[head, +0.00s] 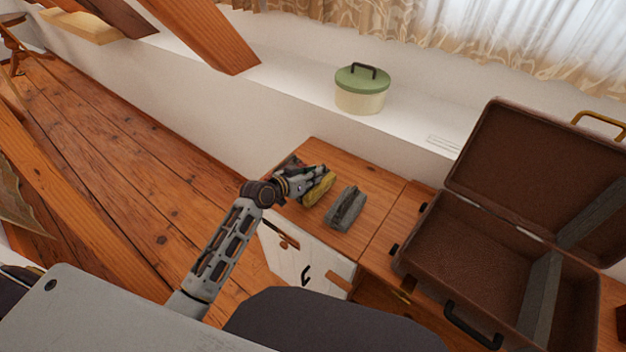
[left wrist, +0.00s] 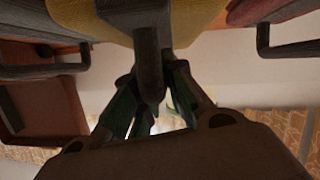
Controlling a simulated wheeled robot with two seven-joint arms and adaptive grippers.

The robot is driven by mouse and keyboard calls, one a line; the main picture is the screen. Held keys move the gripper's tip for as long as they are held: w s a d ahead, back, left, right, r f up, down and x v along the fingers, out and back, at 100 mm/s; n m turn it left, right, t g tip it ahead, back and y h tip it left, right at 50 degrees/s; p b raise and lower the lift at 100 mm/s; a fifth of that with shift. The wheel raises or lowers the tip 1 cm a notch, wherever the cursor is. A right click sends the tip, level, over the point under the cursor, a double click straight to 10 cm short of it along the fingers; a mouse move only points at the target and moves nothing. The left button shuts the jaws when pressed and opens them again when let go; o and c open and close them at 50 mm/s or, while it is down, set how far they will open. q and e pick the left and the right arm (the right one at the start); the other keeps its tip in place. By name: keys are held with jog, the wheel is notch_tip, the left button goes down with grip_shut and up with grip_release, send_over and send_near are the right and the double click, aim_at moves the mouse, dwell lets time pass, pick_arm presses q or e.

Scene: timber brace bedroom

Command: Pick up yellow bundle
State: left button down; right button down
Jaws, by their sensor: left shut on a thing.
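The yellow bundle (head: 320,190) is on the wooden cabinet top, partly hidden behind my left gripper (head: 308,181). In the left wrist view the yellow bundle (left wrist: 80,14) fills the top middle, and its dark handle (left wrist: 147,50) lies between the fingers. My left gripper is shut on that handle. I cannot tell whether the bundle is lifted clear of the wood. A grey bundle (head: 346,208) lies just to the right, and a red bundle (left wrist: 270,10) shows on the other side. My right gripper is not in view.
An open brown suitcase (head: 480,265) stands on the cabinet top to the right, its inside empty apart from a grey strap. A green-lidded cream pot (head: 361,92) stands on the white ledge behind. Bare wood (head: 380,185) lies between the bundles and the suitcase.

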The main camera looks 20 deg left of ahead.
pick_arm(q)
notch_tip(320, 180, up, 8)
jog(key=shift+f+p, duration=0.2)
jog(key=shift+p, duration=0.1)
dwell(0.4)
